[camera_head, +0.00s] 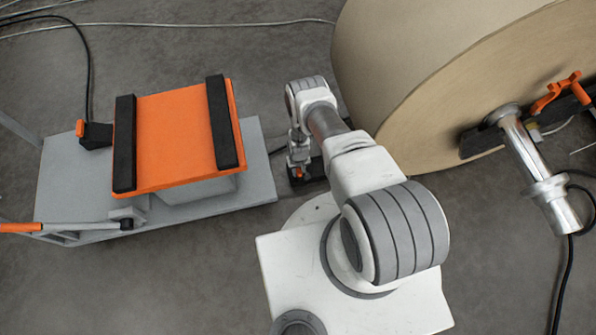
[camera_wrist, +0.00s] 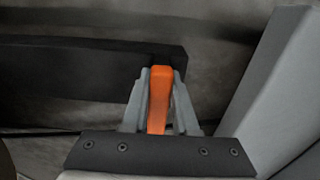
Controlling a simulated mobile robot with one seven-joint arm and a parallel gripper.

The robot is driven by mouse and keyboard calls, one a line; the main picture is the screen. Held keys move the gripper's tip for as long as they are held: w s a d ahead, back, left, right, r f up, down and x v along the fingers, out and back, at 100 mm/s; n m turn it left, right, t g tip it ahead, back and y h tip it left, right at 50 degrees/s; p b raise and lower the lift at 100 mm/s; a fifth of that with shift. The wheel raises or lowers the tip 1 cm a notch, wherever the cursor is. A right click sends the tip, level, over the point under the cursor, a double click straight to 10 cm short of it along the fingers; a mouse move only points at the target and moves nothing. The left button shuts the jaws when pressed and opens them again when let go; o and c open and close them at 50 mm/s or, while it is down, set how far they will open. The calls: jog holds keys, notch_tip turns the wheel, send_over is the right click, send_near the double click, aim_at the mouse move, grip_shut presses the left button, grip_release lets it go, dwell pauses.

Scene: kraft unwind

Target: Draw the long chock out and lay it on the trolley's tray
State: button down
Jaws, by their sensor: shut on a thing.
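My gripper (camera_head: 299,160) is low near the floor, in the gap between the trolley and the big kraft roll (camera_head: 440,75). In the wrist view its fingers (camera_wrist: 158,100) are shut on an upright orange handle (camera_wrist: 159,92). The handle stands at the end of a long black chock (camera_wrist: 95,68), which runs off to the left. In the head view the arm hides most of the chock; whether it touches the roll cannot be told. The trolley's orange tray (camera_head: 172,135) has a black rail along each side and looks empty.
The grey trolley deck (camera_head: 75,190) stands at the left, with an orange-ended handle (camera_head: 22,227) at its front. A grey slanted surface (camera_wrist: 272,85) rises close to the right of my gripper. A metal shaft (camera_head: 525,160) projects from the roll. Cables lie on the floor.

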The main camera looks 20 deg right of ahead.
jog(key=shift+s+a+f, duration=0.2)
jog(key=shift+s+a, duration=0.15)
jog(key=shift+s, duration=0.25)
jog(key=c, duration=0.6)
grip_release()
notch_tip(320, 180, up, 18)
jog(key=p, duration=0.7)
jog(key=shift+w+d+p, duration=0.25)
jog(key=shift+w+p, duration=0.05)
jog(key=shift+w, duration=0.15)
jog(key=shift+w+f, duration=0.1)
